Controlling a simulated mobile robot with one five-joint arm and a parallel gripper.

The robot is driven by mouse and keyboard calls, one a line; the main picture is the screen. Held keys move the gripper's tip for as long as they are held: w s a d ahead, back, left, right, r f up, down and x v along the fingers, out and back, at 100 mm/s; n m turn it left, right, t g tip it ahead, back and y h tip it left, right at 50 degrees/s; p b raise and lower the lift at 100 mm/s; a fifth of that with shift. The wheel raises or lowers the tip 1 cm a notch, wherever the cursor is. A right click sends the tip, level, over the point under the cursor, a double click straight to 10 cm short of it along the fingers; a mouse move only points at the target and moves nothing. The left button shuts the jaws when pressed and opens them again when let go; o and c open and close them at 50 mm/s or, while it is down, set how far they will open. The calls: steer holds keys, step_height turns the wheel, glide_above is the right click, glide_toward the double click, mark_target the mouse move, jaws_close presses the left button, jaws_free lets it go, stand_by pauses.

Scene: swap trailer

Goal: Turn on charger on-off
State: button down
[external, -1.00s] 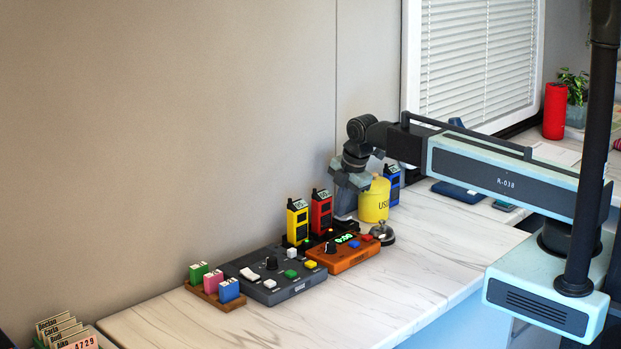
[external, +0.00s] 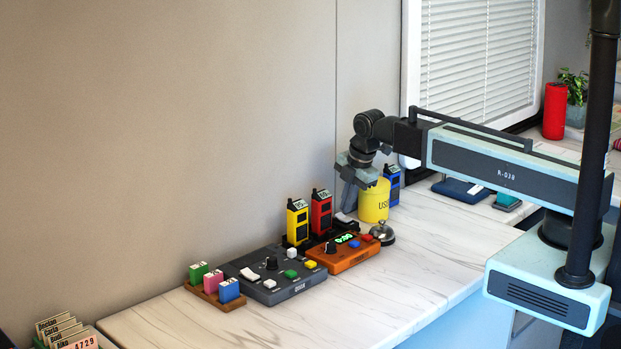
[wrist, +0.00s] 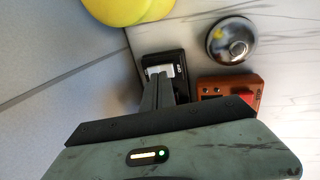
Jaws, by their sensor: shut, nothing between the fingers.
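The charger (external: 333,237) is a black base behind the orange device. A yellow radio (external: 297,222) and a red radio (external: 321,212) stand in it. Its pale on-off switch (external: 345,217) is at its right end, partly behind my gripper. In the wrist view the black switch end (wrist: 182,87) carries the pale rocker (wrist: 163,71) and a small white label, too small to read surely. My gripper (external: 347,208) is shut and empty, pointing down just above the switch. Its fingers (wrist: 157,88) cover part of the switch end in the wrist view.
A yellow canister (external: 374,203) stands close right of my gripper. A bell (external: 383,234) and an orange device (external: 342,258) are in front. A grey device (external: 285,285) and colored blocks (external: 214,284) are left. The front countertop (external: 420,290) is clear.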

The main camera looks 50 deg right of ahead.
steer(key=p+v, duration=1)
steer(key=v, duration=0.2)
steer(key=shift+s, duration=0.35)
steer(key=shift+w+r+t, duration=0.1)
steer(key=shift+w+t, duration=0.2)
steer(key=shift+w, duration=0.35)
